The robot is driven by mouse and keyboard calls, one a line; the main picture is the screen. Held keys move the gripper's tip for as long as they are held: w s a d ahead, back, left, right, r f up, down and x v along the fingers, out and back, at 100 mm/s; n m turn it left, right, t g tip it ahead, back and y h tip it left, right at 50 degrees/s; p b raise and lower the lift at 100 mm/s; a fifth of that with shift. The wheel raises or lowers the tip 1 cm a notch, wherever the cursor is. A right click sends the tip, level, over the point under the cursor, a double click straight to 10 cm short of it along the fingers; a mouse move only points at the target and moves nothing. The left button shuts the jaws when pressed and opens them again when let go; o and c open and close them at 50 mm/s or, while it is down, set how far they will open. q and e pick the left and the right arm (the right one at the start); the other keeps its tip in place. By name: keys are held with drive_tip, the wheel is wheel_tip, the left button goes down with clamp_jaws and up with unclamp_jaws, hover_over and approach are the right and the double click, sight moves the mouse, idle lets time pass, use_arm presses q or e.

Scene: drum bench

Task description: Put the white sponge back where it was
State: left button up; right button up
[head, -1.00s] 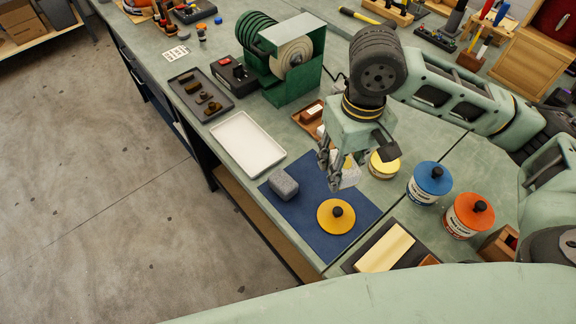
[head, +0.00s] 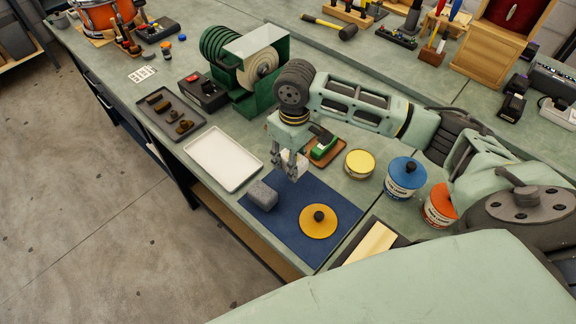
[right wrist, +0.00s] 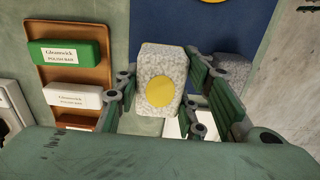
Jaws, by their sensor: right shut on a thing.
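My right gripper (head: 290,168) is shut on the white sponge (head: 294,166) and holds it near the back edge of the blue mat (head: 282,215). In the right wrist view the white sponge (right wrist: 160,78), speckled and with a yellow round spot, sits between the fingers (right wrist: 160,92). A grey sponge (head: 262,195) lies on the mat's left part, in front of and left of the gripper. It is partly hidden behind a finger in the right wrist view (right wrist: 232,68). My left gripper is not in view.
A yellow lid (head: 318,228) with a black knob lies on the mat. An empty white tray (head: 223,160) is left of it. A wooden tray (right wrist: 88,35) with polish bars, an open yellow tin (head: 359,163) and blue- and orange-lidded tins (head: 404,178) stand close by.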

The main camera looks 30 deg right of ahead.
sight(288, 154)
drive_tip(key=shift+w+a+f, duration=0.35)
drive_tip(key=shift+w+f, duration=0.05)
drive_tip(key=shift+w, duration=0.2)
drive_tip(key=shift+f+p, duration=0.45)
drive_tip(key=shift+f, duration=1.6)
drive_tip(key=o, duration=0.9)
drive_tip(key=shift+f, duration=0.1)
wheel_tip(288, 154, up, 12)
drive_tip(key=shift+r+b, duration=0.15)
drive_tip(key=shift+b, duration=0.7)
